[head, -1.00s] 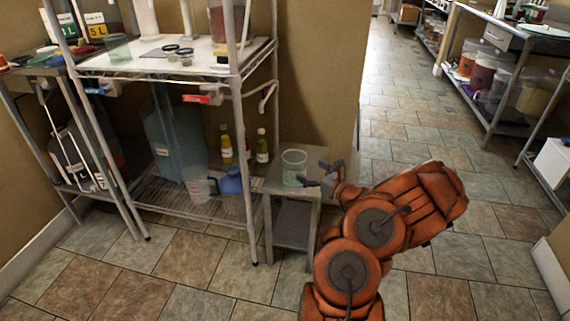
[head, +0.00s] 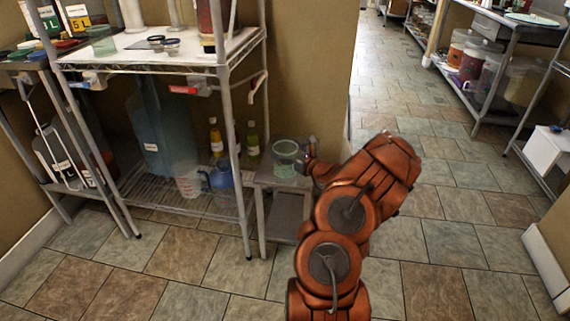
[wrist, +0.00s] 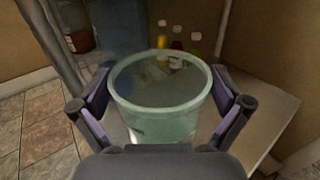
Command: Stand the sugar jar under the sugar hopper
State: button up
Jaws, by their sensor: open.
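A pale green, see-through open jar (head: 286,160) stands upright on a small grey stand at the right end of the wire rack. It looks empty, but its label is not visible, so I cannot confirm that it is the sugar jar. My gripper (head: 310,152) is at its right side. In the wrist view, the open fingers of my gripper (wrist: 163,92) lie on either side of the jar (wrist: 165,124); I cannot tell whether they touch it. A blue-handled outlet (head: 92,80) and a red-handled outlet (head: 184,90) hang under the rack's upper shelf; neither is readable as sugar.
The small stand (head: 268,181) has a lower shelf. The rack's bottom shelf holds a clear measuring jug (head: 188,182), a blue jug (head: 221,177), bottles and a large blue container (head: 160,135). Another green jar (head: 102,42) stands on the upper shelf. Open tiled floor lies in front.

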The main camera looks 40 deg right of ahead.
jog(key=c, duration=1.5)
jog(key=shift+c, duration=0.5)
jog(key=shift+r, duration=0.15)
